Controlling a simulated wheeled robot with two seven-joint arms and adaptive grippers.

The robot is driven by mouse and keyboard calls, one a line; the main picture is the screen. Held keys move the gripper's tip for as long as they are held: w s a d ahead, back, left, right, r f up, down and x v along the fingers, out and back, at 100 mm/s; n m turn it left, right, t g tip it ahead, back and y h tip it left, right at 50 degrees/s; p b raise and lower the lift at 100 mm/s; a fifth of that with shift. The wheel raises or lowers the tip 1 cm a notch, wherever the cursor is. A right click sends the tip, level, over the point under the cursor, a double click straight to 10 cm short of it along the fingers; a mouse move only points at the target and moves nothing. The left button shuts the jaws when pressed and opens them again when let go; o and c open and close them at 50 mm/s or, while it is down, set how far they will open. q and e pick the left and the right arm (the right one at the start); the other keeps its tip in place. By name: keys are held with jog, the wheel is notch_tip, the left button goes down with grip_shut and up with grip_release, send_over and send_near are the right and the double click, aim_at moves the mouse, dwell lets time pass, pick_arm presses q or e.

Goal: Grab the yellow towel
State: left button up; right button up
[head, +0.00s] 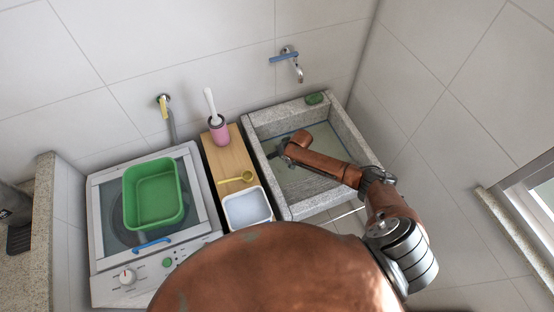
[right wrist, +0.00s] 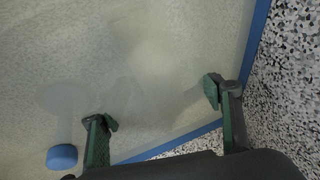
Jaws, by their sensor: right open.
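I see no clearly yellow towel. A pale, yellowish-grey surface with a blue border (right wrist: 150,50) fills much of the right wrist view, and it also shows inside the stone sink (head: 315,178) in the head view. I cannot tell whether it is cloth or the basin floor. My right gripper (head: 280,152) reaches into the sink. In the right wrist view its two fingers (right wrist: 160,106) are spread, with nothing held between them, above the pale surface. My left gripper is not in view.
The sink's granite wall (right wrist: 290,85) is close on the right of the wrist view. A blue round object (right wrist: 62,157) is at lower left. A wooden board (head: 226,158) holds a pink cup (head: 219,134), yellow spoon (head: 236,180) and white tub (head: 246,208). A green basin (head: 154,194) sits on the washer.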

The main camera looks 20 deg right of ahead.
jog(key=shift+c, duration=0.6)
jog(key=c, duration=1.1)
